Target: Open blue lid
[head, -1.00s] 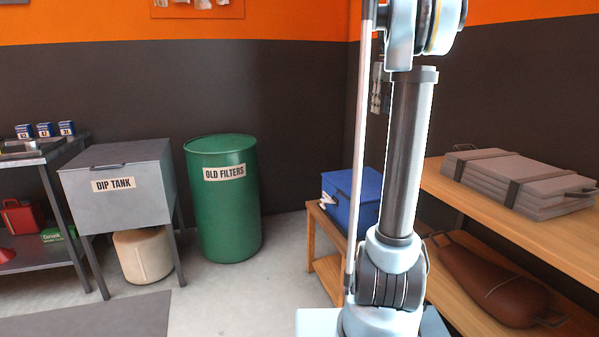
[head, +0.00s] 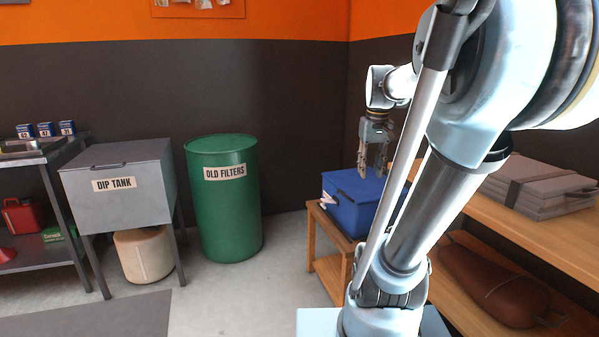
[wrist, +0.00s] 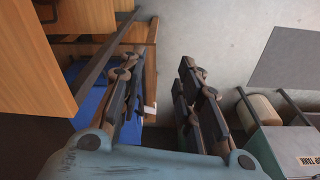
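The blue box with its blue lid (head: 345,186) stands on a low wooden bench in the head view. The lid looks closed, and white tag-like pieces show at its left edge. My gripper (head: 372,172) hangs with its fingers pointing down, just above or behind the lid; the exact gap cannot be told. In the wrist view my gripper (wrist: 163,65) has its two fingers apart with nothing between them. Part of the blue box (wrist: 92,102) shows to the left, partly hidden behind the left finger. My arm hides the box's right side in the head view.
The wooden bench (head: 328,264) bears the box. Wooden shelves with a grey folded case (head: 540,185) and a brown bag (head: 495,283) stand at the right. A green drum (head: 223,215) and a grey dip tank (head: 115,205) stand left. Floor between drum and bench is clear.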

